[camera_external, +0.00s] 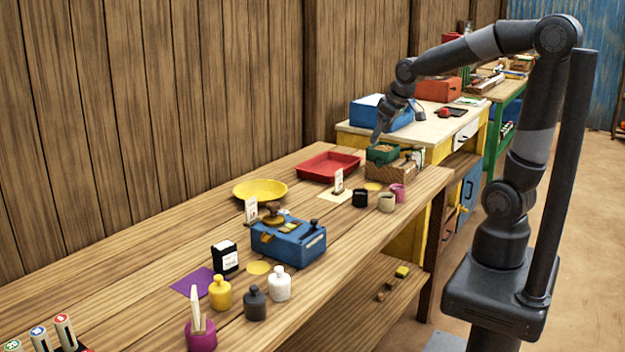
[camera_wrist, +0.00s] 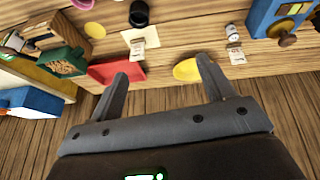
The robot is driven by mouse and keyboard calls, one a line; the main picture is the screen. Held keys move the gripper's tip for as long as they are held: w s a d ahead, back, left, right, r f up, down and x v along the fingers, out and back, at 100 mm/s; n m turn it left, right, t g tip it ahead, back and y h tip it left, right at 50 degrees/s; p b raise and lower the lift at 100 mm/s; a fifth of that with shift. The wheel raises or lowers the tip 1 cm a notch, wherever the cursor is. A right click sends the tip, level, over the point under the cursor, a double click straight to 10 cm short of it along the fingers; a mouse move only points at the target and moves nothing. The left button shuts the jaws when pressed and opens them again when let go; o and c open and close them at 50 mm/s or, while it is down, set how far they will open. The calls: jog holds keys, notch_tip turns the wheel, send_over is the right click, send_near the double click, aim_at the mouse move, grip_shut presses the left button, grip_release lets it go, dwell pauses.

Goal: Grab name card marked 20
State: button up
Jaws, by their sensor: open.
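Two small white name cards stand on the wooden table. One name card (camera_external: 339,181) is on a cream square between the red tray and the black cup; it also shows in the wrist view (camera_wrist: 138,47). The other name card (camera_external: 251,211) stands between the yellow plate and the blue device, also in the wrist view (camera_wrist: 236,54). Both have dark markings too small to read, so I cannot tell which is marked 20. My gripper (camera_external: 379,136) is open and empty, raised above the far end of the table. Its fingers (camera_wrist: 163,66) are spread wide in the wrist view.
The red tray (camera_external: 328,166) and yellow plate (camera_external: 260,190) lie near the plank wall. The blue device (camera_external: 288,240), black cup (camera_external: 360,198) and several bottles stand nearer the front. A wooden crate (camera_external: 390,172) with a green box (camera_external: 382,153) sits at the far end.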

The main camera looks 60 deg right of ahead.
jog(key=w+d+f, duration=0.5)
jog(key=w+f, duration=0.2)
jog(key=w, duration=0.3)
jog(key=y, duration=0.1)
send_near(339, 177)
jog(key=x, duration=0.2)
jog(key=shift+g, duration=0.3)
jog(key=x, duration=0.6)
jog(key=shift+d, duration=0.4)
jog(key=shift+a+x, duration=0.2)
jog(key=shift+x, duration=2.3)
jog(key=shift+w, duration=0.2)
jog(key=shift+c, duration=0.5)
jog(key=c, duration=1)
jog(key=shift+o, duration=0.2)
jog(key=shift+r, duration=0.15)
